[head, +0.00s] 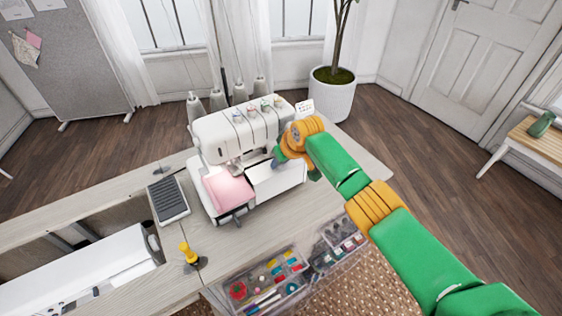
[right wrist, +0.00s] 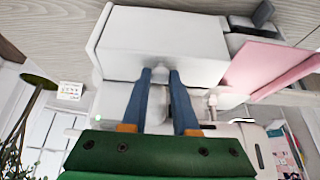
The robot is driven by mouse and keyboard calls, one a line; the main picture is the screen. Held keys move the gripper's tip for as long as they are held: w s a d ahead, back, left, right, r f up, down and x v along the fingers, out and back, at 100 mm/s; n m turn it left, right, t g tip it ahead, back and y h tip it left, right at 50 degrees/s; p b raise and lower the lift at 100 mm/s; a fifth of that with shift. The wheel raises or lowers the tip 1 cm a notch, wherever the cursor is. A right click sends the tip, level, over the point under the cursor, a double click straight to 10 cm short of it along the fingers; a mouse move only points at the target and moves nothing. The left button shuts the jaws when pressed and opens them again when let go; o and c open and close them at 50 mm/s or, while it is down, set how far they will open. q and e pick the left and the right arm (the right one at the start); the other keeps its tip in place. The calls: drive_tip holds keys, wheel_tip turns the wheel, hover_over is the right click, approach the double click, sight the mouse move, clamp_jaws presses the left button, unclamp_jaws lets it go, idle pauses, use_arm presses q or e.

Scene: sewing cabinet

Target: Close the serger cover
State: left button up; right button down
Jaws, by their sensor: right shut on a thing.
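The white serger (head: 238,132) stands on the cabinet top, with a pink cloth (head: 229,191) on its left front. Its white cover (head: 277,181) is the lower front panel right of the cloth; in the head view it juts forward below the upper body. In the right wrist view the cover (right wrist: 160,42) fills the top middle. My right gripper (right wrist: 161,74) is at the cover's edge, shut on it, with a small part of it between the fingertips. In the head view this gripper (head: 279,160) is partly hidden by its own wrist. My left gripper is out of view.
Thread cones (head: 239,93) stand behind the serger. A grey foot pedal (head: 168,200) and a yellow-handled tool (head: 189,254) lie to its left. Clear trays of notions (head: 268,284) are in front. A white sewing machine (head: 90,272) sits recessed at left. The top right of the serger is bare.

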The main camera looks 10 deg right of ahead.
drive_tip(key=shift+w+a+r, duration=0.1)
drive_tip(key=shift+w+r, duration=0.1)
drive_tip(key=shift+r, duration=0.1)
drive_tip(key=c, duration=0.8)
unclamp_jaws()
drive_tip(key=shift+w, duration=0.1)
drive_tip(key=shift+c, duration=0.2)
drive_tip(key=shift+o, duration=0.8)
drive_tip(key=shift+w+a+f, duration=0.1)
drive_tip(key=shift+f, duration=0.1)
drive_tip(key=shift+w+f, duration=0.1)
drive_tip(key=shift+f, duration=0.1)
drive_tip(key=shift+s+r, duration=0.2)
drive_tip(key=shift+r, duration=0.05)
drive_tip(key=p+v, duration=0.1)
drive_tip(key=v, duration=0.5)
drive_tip(key=shift+r, duration=0.25)
drive_tip(key=shift+s, duration=0.1)
